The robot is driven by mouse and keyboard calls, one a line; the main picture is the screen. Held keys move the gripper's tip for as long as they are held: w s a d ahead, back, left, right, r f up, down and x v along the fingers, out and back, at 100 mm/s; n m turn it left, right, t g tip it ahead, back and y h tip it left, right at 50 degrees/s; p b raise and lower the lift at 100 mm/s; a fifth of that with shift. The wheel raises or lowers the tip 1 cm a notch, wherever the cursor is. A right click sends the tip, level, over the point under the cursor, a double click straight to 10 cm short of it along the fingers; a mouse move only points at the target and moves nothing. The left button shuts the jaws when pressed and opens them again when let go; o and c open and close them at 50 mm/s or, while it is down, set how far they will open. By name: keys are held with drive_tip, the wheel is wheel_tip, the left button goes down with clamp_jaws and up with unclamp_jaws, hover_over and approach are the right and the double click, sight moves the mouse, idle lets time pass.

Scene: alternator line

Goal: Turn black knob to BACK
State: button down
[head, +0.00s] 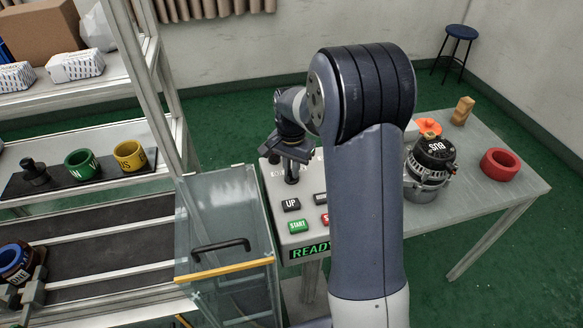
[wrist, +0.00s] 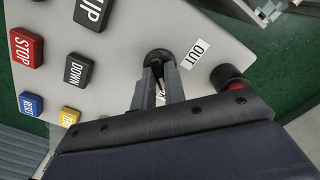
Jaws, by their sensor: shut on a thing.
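The black knob (wrist: 159,55) stands on the grey control panel (wrist: 225,45), beside a white label reading OUT (wrist: 195,54). My gripper (wrist: 157,80) is shut on the knob, with one finger on each side of it. In the head view my gripper (head: 291,166) points down at the upper left part of the panel (head: 279,235) and largely hides the knob. A label beside the gripper there is too small to read. No BACK label is legible, and I cannot tell which way the knob points.
Close by are the UP (wrist: 92,13), STOP (wrist: 26,47) and DOWN (wrist: 78,70) buttons and a dark round control with red (wrist: 232,78). A display reads READY (head: 309,250). A clear guard (head: 225,215) stands left; an alternator (head: 430,168) stands right.

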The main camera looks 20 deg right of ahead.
drive_tip(key=shift+r+m, duration=0.1)
drive_tip(key=shift+m, duration=0.2)
drive_tip(key=c, duration=1.5)
unclamp_jaws()
drive_tip(key=shift+o, duration=0.2)
wheel_tip(320, 180, up, 11)
drive_tip(key=shift+b, duration=0.3)
drive_tip(key=shift+f, duration=0.3)
wheel_tip(320, 180, down, 11)
drive_tip(key=shift+r+p, duration=0.2)
drive_tip(key=shift+p, duration=0.1)
drive_tip(key=shift+r, duration=0.15)
